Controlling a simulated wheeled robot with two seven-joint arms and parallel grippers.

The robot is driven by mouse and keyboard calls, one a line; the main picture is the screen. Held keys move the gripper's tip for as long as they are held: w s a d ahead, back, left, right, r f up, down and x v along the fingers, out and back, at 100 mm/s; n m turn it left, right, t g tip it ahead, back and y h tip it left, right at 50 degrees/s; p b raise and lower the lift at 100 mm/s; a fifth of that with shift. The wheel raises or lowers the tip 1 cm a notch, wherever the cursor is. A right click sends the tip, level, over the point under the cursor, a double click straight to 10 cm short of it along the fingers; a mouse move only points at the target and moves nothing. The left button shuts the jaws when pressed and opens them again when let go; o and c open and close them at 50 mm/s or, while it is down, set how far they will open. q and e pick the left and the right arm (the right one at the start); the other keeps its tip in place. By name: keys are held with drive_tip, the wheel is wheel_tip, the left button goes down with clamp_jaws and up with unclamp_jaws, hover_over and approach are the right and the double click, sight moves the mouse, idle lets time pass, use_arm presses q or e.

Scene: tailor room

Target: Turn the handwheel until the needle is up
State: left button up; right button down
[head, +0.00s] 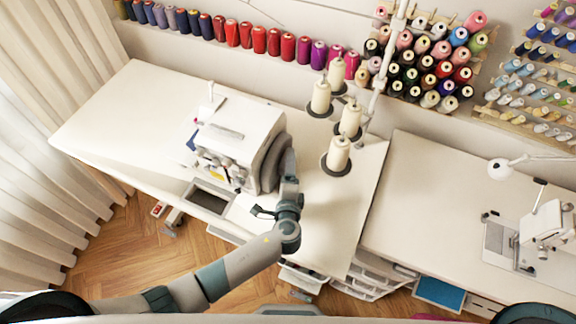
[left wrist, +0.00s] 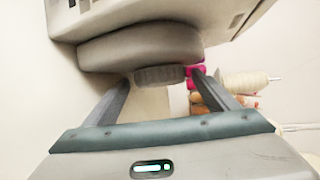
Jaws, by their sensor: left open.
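The white sewing machine (head: 240,135) stands on the left table. Its grey handwheel (head: 271,168) is on its right side; in the left wrist view the handwheel (left wrist: 140,46) shows as a wide disc with a ribbed knob (left wrist: 160,74) on its face. My left gripper (head: 287,160) is beside the handwheel. In the left wrist view the left gripper (left wrist: 162,80) is open, with a finger on either side of the knob; I cannot tell whether either touches it. The needle cannot be made out. My right gripper is not in view.
Cream thread cones (head: 338,152) stand on a stand right of the machine, close to my left gripper. The left table (head: 110,115) has a rectangular opening (head: 209,198) in front of the machine. A second table (head: 420,200) with another sewing machine (head: 545,225) is at right.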

use_arm(q)
drive_tip(key=shift+w, duration=0.35)
drive_tip(key=shift+f, duration=0.1)
drive_tip(key=c, duration=1)
drive_tip(key=shift+c, duration=0.2)
